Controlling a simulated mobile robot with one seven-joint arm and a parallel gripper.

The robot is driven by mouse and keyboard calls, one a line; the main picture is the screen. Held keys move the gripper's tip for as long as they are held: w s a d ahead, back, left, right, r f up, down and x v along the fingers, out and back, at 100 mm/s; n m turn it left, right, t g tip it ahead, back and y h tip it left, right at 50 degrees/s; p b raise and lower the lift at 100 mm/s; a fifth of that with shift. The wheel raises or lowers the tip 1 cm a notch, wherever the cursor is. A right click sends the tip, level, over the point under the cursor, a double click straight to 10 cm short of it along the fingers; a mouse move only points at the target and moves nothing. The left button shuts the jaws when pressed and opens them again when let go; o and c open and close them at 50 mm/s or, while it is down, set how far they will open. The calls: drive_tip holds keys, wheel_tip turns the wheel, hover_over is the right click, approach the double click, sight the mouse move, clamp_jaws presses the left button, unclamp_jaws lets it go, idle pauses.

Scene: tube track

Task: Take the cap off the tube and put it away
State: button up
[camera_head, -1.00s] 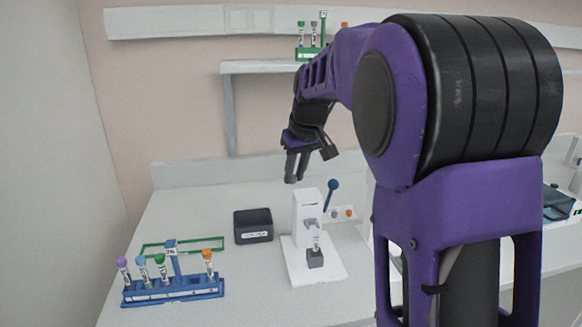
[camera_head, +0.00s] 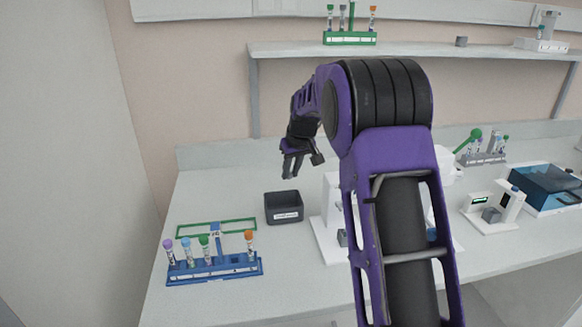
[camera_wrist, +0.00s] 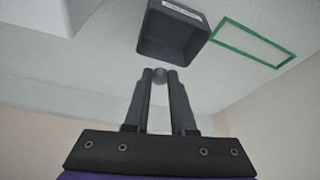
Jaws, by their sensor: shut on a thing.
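My gripper (camera_head: 292,172) hangs in the air above the bench, above and behind the dark open box (camera_head: 284,212). In the wrist view its two black fingers (camera_wrist: 159,78) are shut on a small round grey cap (camera_wrist: 159,73). The same box (camera_wrist: 150,42) lies beyond the fingertips, with its open top showing; the cap is apart from it. The white stand (camera_head: 327,228) with a small grey block (camera_head: 342,238) is partly behind my arm. The tube that stood in that block is hidden now.
A blue rack (camera_head: 215,272) with several capped tubes stands at the left, beside a green outline (camera_head: 242,224). A green rack (camera_head: 350,38) is on the wall shelf (camera_head: 400,50). A blue-lidded box (camera_head: 545,188) and small devices stand at the right.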

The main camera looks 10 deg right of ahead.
drive_tip(key=shift+f+b, duration=1.95)
drive_tip(key=shift+f, duration=1.05)
drive_tip(key=o, duration=0.9)
drive_tip(key=p+v, duration=0.1)
drive_tip(key=v, duration=1.6)
drive_tip(key=shift+s+r, duration=0.2)
